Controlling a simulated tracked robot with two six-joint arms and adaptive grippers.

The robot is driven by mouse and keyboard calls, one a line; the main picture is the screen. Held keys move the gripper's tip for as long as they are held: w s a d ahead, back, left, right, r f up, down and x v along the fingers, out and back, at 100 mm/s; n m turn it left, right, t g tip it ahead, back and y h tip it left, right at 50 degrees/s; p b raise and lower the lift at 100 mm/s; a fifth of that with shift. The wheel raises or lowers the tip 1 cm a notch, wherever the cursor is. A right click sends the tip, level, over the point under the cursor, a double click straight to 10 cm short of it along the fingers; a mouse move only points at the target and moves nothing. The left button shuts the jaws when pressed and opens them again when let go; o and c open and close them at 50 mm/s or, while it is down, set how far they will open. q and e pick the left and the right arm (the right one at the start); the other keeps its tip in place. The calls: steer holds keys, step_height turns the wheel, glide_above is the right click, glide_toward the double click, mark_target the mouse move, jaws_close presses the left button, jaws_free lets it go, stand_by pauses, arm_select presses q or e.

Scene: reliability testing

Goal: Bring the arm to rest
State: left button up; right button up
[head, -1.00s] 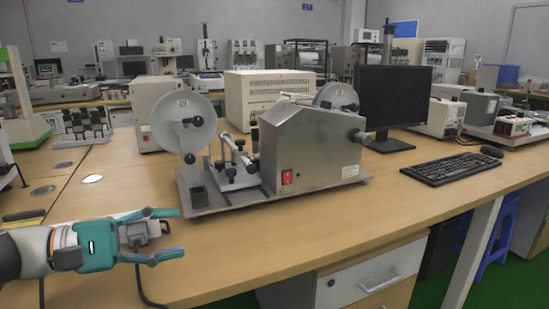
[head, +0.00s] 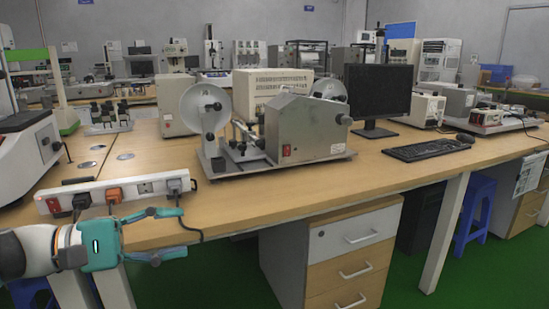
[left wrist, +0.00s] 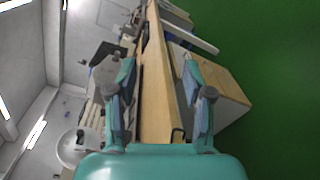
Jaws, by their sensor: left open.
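My left arm comes in from the left edge in the head view. Its teal left gripper (head: 180,232) is open and empty, its two fingers spread and pointing right, in front of the bench's front edge. In the left wrist view the same gripper (left wrist: 158,78) shows nothing between its fingers, with the bench edge beyond them. A white power strip (head: 90,202) lies on the bench just behind the gripper. A grey plug (head: 179,185) sits at its right end, its cable hanging over the edge. My right gripper is not in view.
The wooden bench (head: 250,202) carries a grey metal test machine (head: 310,128), a monitor (head: 378,92) and a keyboard (head: 428,149). A drawer cabinet (head: 330,250) stands under it.

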arm_select(q)
steer(key=s+d+f+n+g+y, duration=0.1)
steer(key=s+d+f+g+y, duration=0.2)
steer(key=f, duration=1.3)
steer(key=s+d+f+n+g, duration=0.1)
steer(key=d+f+g, duration=0.3)
steer(key=f, duration=1.3)
steer(key=s+a+f+m+g+y, duration=0.25)
steer(key=s+f+m+y, duration=0.45)
steer(key=s+f, duration=1.45)
steer(key=w+f+m+t+y, duration=0.2)
steer(key=w+f+t, duration=0.15)
steer(key=w, duration=0.35)
step_height(320, 180, up, 35)
steer(key=p, duration=3.5)
steer(key=shift+a, duration=0.15)
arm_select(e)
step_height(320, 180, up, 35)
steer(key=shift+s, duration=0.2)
